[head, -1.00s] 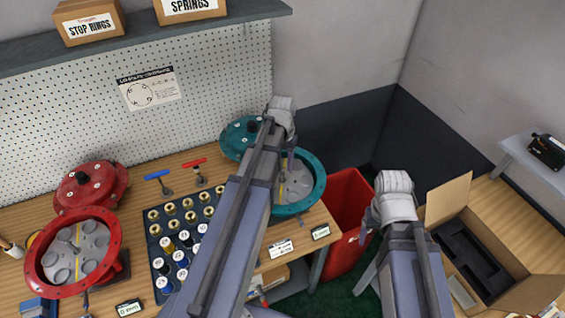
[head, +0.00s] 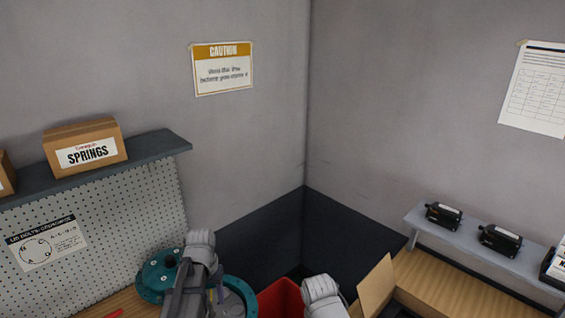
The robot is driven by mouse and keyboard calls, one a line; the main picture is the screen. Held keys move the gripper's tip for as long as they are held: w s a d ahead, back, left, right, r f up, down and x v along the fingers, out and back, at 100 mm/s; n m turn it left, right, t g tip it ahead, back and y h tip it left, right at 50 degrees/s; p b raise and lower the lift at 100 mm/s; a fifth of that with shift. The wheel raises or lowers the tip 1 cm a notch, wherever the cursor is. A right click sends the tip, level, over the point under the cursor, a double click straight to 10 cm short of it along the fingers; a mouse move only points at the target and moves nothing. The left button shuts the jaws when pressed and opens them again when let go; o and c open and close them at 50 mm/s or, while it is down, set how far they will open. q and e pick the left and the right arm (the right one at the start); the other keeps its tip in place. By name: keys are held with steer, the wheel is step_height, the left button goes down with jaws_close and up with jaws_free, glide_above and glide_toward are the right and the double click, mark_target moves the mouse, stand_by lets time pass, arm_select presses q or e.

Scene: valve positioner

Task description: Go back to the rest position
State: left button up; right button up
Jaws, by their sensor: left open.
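My left arm rises from the bottom edge in front of the teal round housing (head: 157,275). My left gripper (head: 216,296) is small, partly hidden behind my arm and in front of the housing. It is open, and I see nothing held in it. Only a grey joint of my right arm shows at the bottom middle. My right gripper is out of the picture.
A red bin (head: 281,299) stands right of the teal housing. An open cardboard box (head: 375,287) is at a wooden bench (head: 450,290) on the right. Black devices (head: 444,215) sit on a shelf. A springs box (head: 86,147) stands on the left shelf.

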arm_select(q)
steer(key=shift+t, duration=0.3)
steer(key=s+d, duration=0.8)
steer(key=shift+d, duration=0.35)
steer(key=s+d+f+m+g+y+b, duration=0.1)
steer(key=s+d+f+m+b, duration=0.2)
steer(key=d+f+b, duration=0.8)
steer(key=shift+s+f+m+b, duration=0.25)
steer(key=shift+s+m+b, duration=0.15)
steer(key=shift+s, duration=0.75)
